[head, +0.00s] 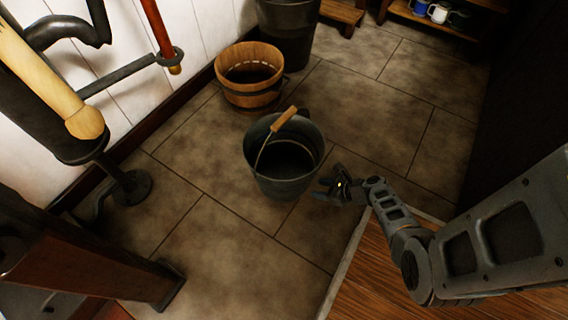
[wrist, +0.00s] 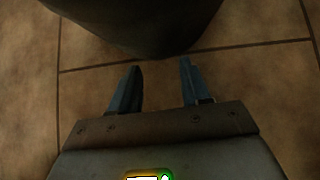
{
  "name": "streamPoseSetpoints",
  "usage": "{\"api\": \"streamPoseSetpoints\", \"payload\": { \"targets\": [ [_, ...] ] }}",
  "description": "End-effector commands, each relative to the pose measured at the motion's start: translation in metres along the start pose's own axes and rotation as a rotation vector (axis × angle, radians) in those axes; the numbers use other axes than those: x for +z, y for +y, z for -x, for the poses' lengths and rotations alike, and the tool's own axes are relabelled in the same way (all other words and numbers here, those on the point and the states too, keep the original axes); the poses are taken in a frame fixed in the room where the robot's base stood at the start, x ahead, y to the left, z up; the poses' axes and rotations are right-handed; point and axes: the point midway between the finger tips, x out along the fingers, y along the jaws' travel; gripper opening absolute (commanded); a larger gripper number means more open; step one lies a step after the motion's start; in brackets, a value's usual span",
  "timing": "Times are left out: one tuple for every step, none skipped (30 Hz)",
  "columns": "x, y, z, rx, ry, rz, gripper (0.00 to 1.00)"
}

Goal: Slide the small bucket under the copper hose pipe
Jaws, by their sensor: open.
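The small bucket is a grey metal pail (head: 285,182) with a wire handle and wooden grip. It stands upright on the tiled floor in the middle of the head view, looking empty. The copper hose pipe (head: 158,32) comes down at the upper left and ends in an orange tip at a bracket ring, left of the bucket and apart from it. My gripper (head: 322,187) is low, just right of the bucket. In the wrist view, my gripper (wrist: 160,70) has its fingers apart with nothing between them, and the bucket's dark lower side (wrist: 140,22) is just ahead.
A wooden tub (head: 250,95) stands behind the bucket by the wall, with a larger dark bin (head: 287,35) beyond it. A pipe foot (head: 132,187) and a brown post (head: 90,255) stand at the left. The floor between bucket and left wall is clear.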

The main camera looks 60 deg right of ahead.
Motion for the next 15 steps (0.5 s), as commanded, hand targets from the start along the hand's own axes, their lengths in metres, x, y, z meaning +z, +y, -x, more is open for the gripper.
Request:
{"api": "streamPoseSetpoints", "payload": {
  "targets": [
    [0.0,0.0,0.0,0.0,0.0,0.0,0.47],
    [0.0,0.0,0.0,0.0,0.0,0.0,0.47],
    [0.0,0.0,0.0,0.0,0.0,0.0,0.47],
    [0.001,0.0,0.0,0.0,0.0,0.0,0.47],
    [0.001,0.0,-0.001,0.0,0.0,0.0,0.47],
    [0.003,0.0,-0.002,0.0,0.0,0.0,0.47],
    [0.004,0.0,-0.004,0.0,-0.001,0.001,0.47],
    [0.005,0.0,-0.005,0.0,-0.001,0.001,0.47],
    [0.007,0.0,-0.007,0.0,0.0,0.001,0.47],
    [0.008,0.0,-0.008,0.0,-0.001,0.001,0.47],
    [0.009,0.0,-0.009,0.001,0.0,0.001,0.47],
    [0.011,0.0,-0.011,0.001,-0.001,0.002,0.47],
    [0.013,0.0,-0.013,0.001,-0.001,0.002,0.47],
    [0.014,0.0,-0.014,0.001,-0.001,0.002,0.47],
    [0.016,0.0,-0.016,0.001,-0.001,0.002,0.47]
  ]
}}
